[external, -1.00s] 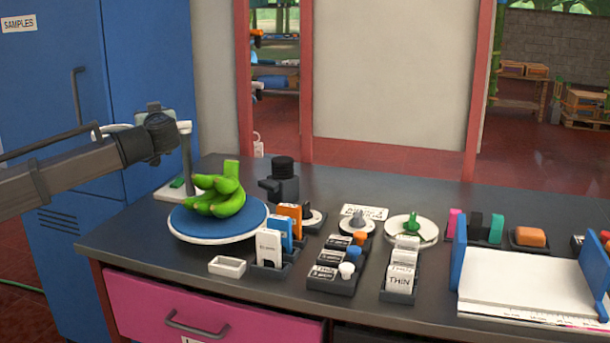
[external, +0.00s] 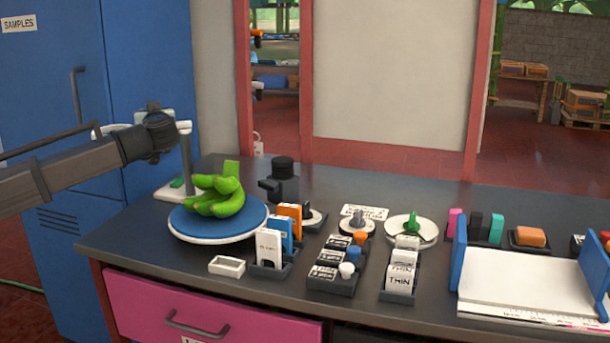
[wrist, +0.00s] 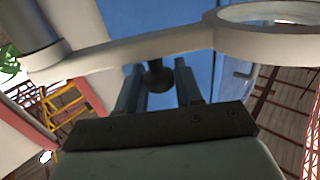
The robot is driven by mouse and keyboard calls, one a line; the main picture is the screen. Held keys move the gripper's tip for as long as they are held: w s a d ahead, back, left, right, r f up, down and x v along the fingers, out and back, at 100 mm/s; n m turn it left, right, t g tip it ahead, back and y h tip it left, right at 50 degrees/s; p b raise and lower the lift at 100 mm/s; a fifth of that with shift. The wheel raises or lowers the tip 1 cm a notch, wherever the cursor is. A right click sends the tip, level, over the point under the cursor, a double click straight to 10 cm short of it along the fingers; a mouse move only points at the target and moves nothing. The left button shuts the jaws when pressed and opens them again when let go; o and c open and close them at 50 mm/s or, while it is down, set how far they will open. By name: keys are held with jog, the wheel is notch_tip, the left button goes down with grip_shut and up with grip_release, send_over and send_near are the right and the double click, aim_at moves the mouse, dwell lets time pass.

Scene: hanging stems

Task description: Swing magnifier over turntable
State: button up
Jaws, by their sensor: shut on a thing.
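The turntable (external: 178,225) is a blue disc with a white rim at the left end of the bench, bearing a bunch of green bananas (external: 222,196). The magnifier's grey post (external: 187,162) stands behind it on a pale base. In the wrist view the magnifier's pale arm (wrist: 130,51) runs from the post at left to its ring (wrist: 268,35) at upper right. My gripper (wrist: 159,80) is shut on a dark round knob (wrist: 158,78) below the magnifier arm. In the external view my wrist hides most of the magnifier, left of the post.
A blue cabinet (external: 150,60) stands behind my arm. A small white tray (external: 227,266), card holders (external: 268,248) and a dark device (external: 283,182) are close to the turntable. Stamps, dishes and a blue-sided rack (external: 530,275) fill the bench to the right.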

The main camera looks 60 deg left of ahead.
grip_shut()
jog(key=shift+w+d+n+g, duration=0.15)
jog(key=shift+d+n+g, duration=0.15)
jog(key=shift+g, duration=0.2)
jog(key=shift+w+d+n+g+h, duration=0.1)
jog(key=shift+d+n+g+h, duration=0.45)
jog(key=shift+n+g, duration=0.6)
jog(key=shift+w+d+n+g+h, duration=0.1)
jog(key=shift+d+n+g+h, duration=0.2)
jog(key=shift+d+n+g, duration=0.9)
jog(key=shift+w+d+n+g+h, duration=0.15)
jog(key=shift+n+g+h, duration=0.3)
jog(key=shift+g, duration=1.3)
jog(key=o, duration=0.9)
grip_release()
jog(key=shift+r, duration=0.1)
